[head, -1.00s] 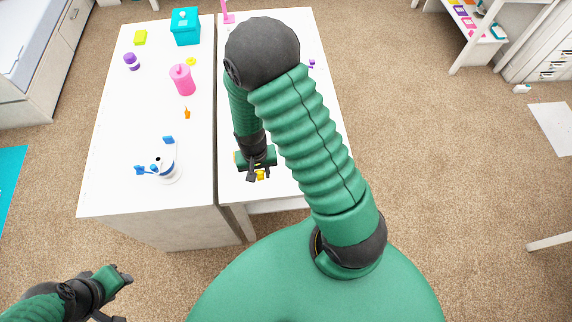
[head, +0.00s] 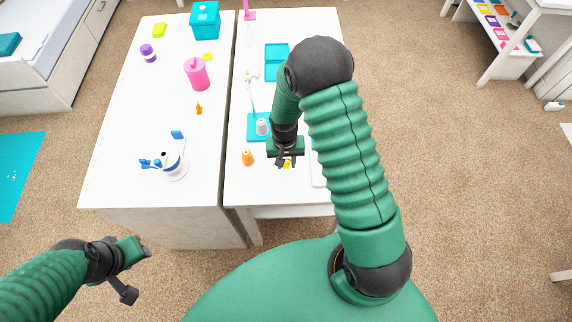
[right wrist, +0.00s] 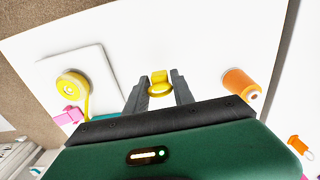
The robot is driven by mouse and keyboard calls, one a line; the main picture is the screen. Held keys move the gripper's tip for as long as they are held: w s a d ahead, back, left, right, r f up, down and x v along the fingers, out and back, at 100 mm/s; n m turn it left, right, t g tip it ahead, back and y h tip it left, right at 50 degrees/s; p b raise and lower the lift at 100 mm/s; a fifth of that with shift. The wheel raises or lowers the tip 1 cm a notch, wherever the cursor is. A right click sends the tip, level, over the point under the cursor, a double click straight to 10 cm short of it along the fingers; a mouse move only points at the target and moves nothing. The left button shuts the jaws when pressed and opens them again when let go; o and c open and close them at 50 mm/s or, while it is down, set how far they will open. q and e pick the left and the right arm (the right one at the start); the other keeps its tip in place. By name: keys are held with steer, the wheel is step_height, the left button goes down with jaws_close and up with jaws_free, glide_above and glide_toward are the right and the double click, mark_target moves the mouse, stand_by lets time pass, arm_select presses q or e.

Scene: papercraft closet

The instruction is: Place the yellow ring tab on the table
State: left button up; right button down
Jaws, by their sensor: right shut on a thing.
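The yellow ring tab (right wrist: 159,84) is between the two fingertips of my right gripper (right wrist: 160,88) in the right wrist view. The gripper is shut on it, above the white table top. In the head view my right gripper (head: 286,161) is over the near part of the right table (head: 262,190), with a bit of the yellow tab (head: 287,166) showing beneath it. My arm hides part of this table. My left gripper (head: 139,273) is open and empty at the lower left, over the floor, away from the tables.
An orange spool (right wrist: 240,83) stands beside the tab; it also shows in the head view (head: 247,158). A yellow tape roll (right wrist: 73,86) lies on a white board (right wrist: 103,65). A teal tray (head: 256,134) with a grey spool is farther back. The left table (head: 130,110) holds several items.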

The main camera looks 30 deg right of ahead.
mark_target(285, 168)
steer(key=f, duration=0.1)
steer(key=a+f, duration=0.1)
steer(key=f, duration=0.1)
steer(key=shift+a, duration=0.25)
steer(key=shift+w+a+r, duration=0.1)
steer(key=shift+a, duration=0.2)
steer(key=c, duration=1.4)
jaws_free()
steer(key=shift+d, duration=0.25)
steer(key=shift+c, duration=0.2)
steer(key=o, duration=0.4)
steer(key=shift+s+d+f, duration=0.2)
steer(key=shift+s+d, duration=0.05)
steer(key=shift+d, duration=0.15)
steer(key=shift+c, duration=0.2)
steer(key=shift+w+a, duration=0.15)
steer(key=shift+a, duration=0.2)
arm_select(q)
steer(key=shift+s+a, duration=0.15)
steer(key=shift+a, duration=0.7)
steer(key=shift+s+d+r, duration=0.1)
steer(key=shift+d, duration=0.15)
arm_select(e)
steer(key=shift+d, duration=0.15)
arm_select(q)
steer(key=shift+a, duration=0.15)
